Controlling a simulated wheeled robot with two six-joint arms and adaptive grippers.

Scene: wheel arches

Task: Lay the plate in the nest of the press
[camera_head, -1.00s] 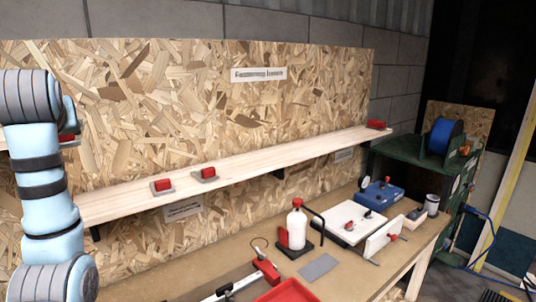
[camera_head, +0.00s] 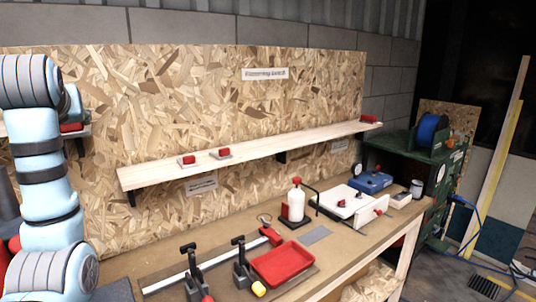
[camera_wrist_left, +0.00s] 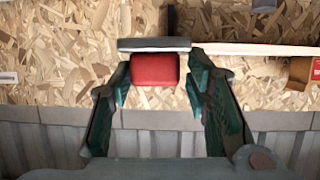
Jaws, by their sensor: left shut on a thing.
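In the left wrist view my left gripper (camera_wrist_left: 157,75) is shut on the red block (camera_wrist_left: 155,71) of a grey plate (camera_wrist_left: 154,44). The plate lies across the fingertips, close to a shelf end; I cannot tell whether it touches the shelf. In the head view the red block (camera_head: 72,127) shows at the far left, beside my arm, which hides most of the gripper. I cannot tell which fixture is the press, and its nest is not clear. My right gripper is not in view.
A wooden shelf (camera_head: 260,151) carries similar red-and-grey pieces (camera_head: 188,160). The bench below holds black toggle clamps (camera_head: 241,268), a red tray (camera_head: 283,262), a white bottle (camera_head: 297,203), a white board (camera_head: 340,203) and a blue box (camera_head: 373,182). A green cabinet (camera_head: 430,160) stands at the right.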

